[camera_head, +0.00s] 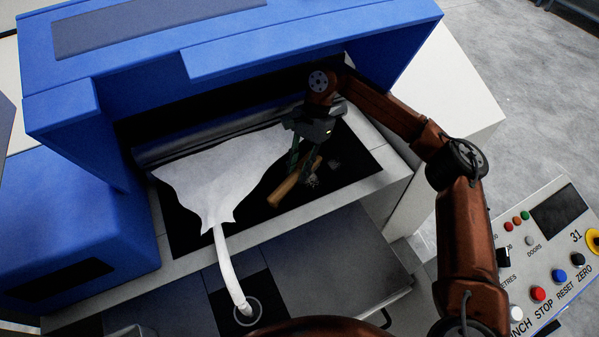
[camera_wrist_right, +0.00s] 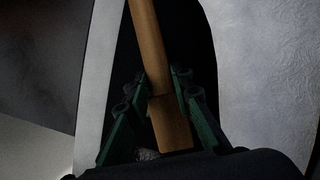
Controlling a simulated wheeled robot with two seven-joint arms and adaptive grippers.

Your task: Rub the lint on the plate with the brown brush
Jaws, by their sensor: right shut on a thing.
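The brown brush (camera_head: 283,190) shows its wooden handle, pointing to the lower left over the dark plate (camera_head: 358,167). My right gripper (camera_head: 304,163) is shut on the brush. In the right wrist view the brush (camera_wrist_right: 147,45) lies between the green fingers (camera_wrist_right: 158,112). Its bristles are hidden. Grey lint (camera_head: 313,181) shows on the plate close to the gripper, and a small grey patch (camera_wrist_right: 148,154) shows below the fingers in the right wrist view. I cannot tell whether the brush touches the plate. My left gripper is not in view.
A white fibre web (camera_head: 205,172) lies left of the brush and narrows into a strand running down to a round opening (camera_head: 247,311). The blue machine housing (camera_head: 240,45) overhangs behind. A control panel (camera_head: 550,260) stands at the right.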

